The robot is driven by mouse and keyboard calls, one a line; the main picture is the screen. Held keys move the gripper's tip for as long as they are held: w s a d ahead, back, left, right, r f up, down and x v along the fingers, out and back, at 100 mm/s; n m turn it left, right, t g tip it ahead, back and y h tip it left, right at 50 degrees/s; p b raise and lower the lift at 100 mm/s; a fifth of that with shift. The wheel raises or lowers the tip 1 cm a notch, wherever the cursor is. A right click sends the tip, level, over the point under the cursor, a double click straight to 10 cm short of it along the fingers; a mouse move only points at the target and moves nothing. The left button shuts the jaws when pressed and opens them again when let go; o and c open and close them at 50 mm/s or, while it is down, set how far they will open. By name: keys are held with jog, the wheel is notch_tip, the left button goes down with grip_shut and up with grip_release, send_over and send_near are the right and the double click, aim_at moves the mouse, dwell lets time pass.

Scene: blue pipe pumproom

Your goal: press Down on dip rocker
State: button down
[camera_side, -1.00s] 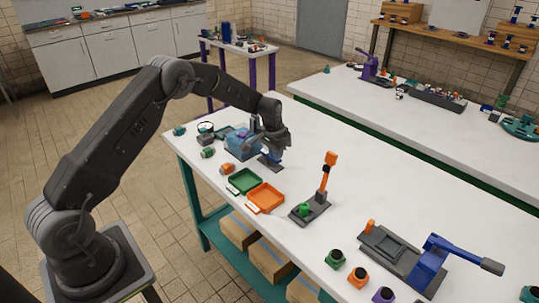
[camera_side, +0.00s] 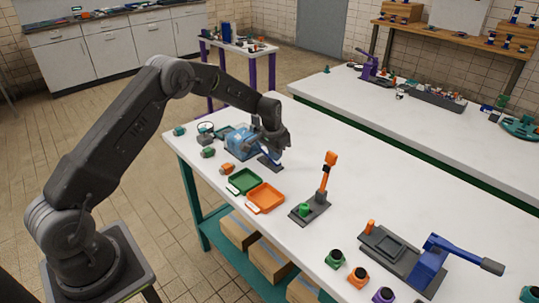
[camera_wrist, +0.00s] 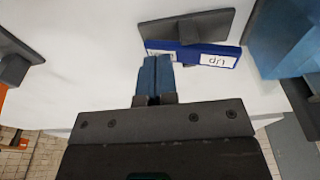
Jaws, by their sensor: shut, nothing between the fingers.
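The dip rocker is a blue bar (camera_wrist: 195,55) on a dark grey plate (camera_wrist: 215,22) in the wrist view. A white label at its right end reads "Up" upside down. A second white label at its left end is mostly hidden by my fingertips. My gripper (camera_wrist: 153,62) is shut and empty, its two blue fingers together at that left end. They look to be at or touching the bar; exact contact is hard to tell. In the side view, my gripper (camera_side: 272,145) is over the rocker's dark base (camera_side: 270,163), hiding much of the rocker.
A blue box (camera_side: 240,142) stands close left of the rocker, also at the wrist view's right edge (camera_wrist: 290,40). Green (camera_side: 243,181) and orange (camera_side: 265,198) trays lie in front. A lever with an orange handle (camera_side: 328,172) stands to the right, with clear white tabletop between.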

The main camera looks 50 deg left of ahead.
notch_tip(320, 180, up, 8)
jog(key=shift+f, duration=0.15)
dwell(0.5)
jog(key=s+d+r+t, duration=0.1)
jog(key=s+d+r, duration=0.3)
jog(key=s+r, duration=0.4)
jog(key=s+d+r+t, duration=0.1)
jog(key=s+d+r, duration=0.3)
jog(key=s+r, duration=0.45)
jog(key=s+d+t, duration=0.1)
jog(key=s+d, duration=0.1)
jog(key=s, duration=0.8)
jog(key=s+d+r+t, duration=0.1)
jog(key=s+d, duration=0.1)
jog(key=s, duration=0.8)
jog(key=shift+s+d+r, duration=0.15)
jog(key=shift+s+d, duration=0.05)
